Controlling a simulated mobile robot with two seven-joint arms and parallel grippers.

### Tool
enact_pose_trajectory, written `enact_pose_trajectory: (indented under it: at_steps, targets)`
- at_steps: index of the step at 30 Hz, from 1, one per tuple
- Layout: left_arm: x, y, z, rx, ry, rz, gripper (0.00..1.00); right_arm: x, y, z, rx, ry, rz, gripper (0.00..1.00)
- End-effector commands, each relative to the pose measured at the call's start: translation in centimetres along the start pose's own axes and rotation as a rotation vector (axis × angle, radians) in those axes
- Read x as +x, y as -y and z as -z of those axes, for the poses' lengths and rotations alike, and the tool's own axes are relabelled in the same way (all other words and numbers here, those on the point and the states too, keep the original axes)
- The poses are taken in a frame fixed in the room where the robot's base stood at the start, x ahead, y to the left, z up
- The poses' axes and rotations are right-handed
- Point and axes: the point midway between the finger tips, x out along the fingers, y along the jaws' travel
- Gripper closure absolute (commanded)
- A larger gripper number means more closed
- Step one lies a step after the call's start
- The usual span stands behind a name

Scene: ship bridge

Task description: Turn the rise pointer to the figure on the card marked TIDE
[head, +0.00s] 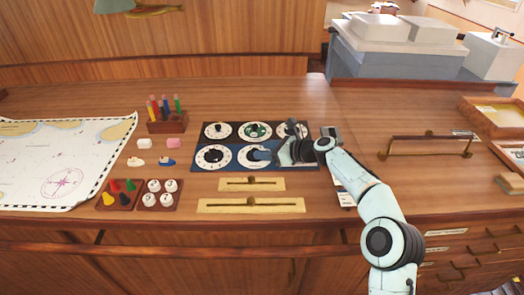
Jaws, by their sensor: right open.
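A dial panel (200,141) lies on the wooden desk, with a dark upper row and a blue lower row of round dials. The lower left dial (214,157) has a black knob on a white face. The lower middle dial (247,150) is partly covered by the fingers of my right gripper (272,154). My right gripper is open and reaches in from the right, low over the blue row; I cannot tell whether it touches a pointer. The right end of the panel is hidden by it. No label is readable, so I cannot tell the rise pointer or the TIDE card. My left gripper is out of view.
Brass slides (252,185) lie in front of the panel. Small trays of pegs (116,203) and a chart (50,165) lie left, with a pen holder (167,126) behind. White slips (344,193) lie beside my arm. A brass-railed piece (432,137) stands right.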

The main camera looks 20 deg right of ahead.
Motion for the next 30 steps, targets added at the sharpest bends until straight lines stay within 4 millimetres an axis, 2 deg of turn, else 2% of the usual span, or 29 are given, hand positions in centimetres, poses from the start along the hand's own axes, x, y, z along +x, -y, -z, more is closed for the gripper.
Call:
enact_pose_trajectory:
  at_steps: [9, 15, 21, 30]
  targets:
    - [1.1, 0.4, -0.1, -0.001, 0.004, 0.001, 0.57, -7.3, 0.1, 0.1, -0.001, -0.002, 0.005, 0.49]
    - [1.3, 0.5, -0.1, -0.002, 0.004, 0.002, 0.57, -10.4, 0.0, 0.1, -0.001, -0.001, 0.003, 0.49]
    - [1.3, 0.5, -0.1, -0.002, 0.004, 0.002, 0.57, -11.6, 0.0, 0.0, 0.0, 0.0, 0.001, 0.49]
    - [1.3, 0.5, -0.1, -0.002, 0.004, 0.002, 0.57, -11.6, 0.0, 0.0, 0.0, 0.0, 0.001, 0.49]
